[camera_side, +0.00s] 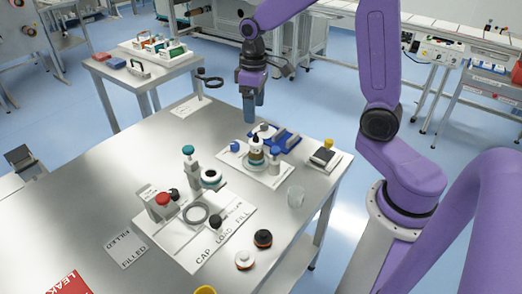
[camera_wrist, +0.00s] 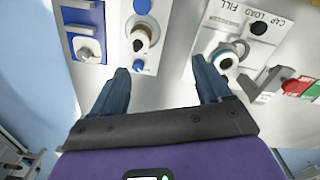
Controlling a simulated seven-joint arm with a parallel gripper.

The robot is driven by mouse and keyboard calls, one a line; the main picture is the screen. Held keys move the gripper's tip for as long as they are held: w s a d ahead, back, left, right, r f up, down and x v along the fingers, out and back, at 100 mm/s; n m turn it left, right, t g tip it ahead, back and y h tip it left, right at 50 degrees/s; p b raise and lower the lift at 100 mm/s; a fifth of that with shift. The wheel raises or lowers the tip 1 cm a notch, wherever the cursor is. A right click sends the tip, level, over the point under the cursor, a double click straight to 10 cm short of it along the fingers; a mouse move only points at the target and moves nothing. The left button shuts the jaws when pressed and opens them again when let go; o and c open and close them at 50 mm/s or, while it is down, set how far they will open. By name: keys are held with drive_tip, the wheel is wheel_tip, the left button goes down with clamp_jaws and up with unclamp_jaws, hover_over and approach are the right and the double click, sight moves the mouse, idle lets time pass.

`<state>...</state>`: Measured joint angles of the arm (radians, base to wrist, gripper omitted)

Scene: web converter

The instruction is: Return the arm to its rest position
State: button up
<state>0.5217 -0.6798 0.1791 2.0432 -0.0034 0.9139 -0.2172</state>
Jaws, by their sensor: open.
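My purple arm holds my gripper (camera_side: 254,108) above the back part of the steel table (camera_side: 95,190) in the side view. The gripper points down, and its blue fingers are apart from everything on the table. In the wrist view my gripper (camera_wrist: 165,85) shows two blue fingers spread wide with nothing between them. Below it, a small bottle with an orange-brown band (camera_side: 256,152) stands on a white plate, and it also shows in the wrist view (camera_wrist: 142,38).
A blue fixture (camera_side: 287,141) lies beside the bottle. A side table (camera_side: 140,75) with racks stands behind. Air around the gripper is clear.

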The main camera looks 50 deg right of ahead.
drive_tip(key=s+a+n, duration=0.3)
drive_tip(key=s+n, duration=0.1)
drive_tip(key=s, duration=0.9)
drive_tip(key=s+a+r+n, duration=0.1)
drive_tip(key=s+a+n, duration=0.3)
drive_tip(key=s, duration=0.8)
drive_tip(key=shift+s, duration=0.4)
drive_tip(key=shift+a, duration=0.1)
drive_tip(key=shift+c, duration=0.2)
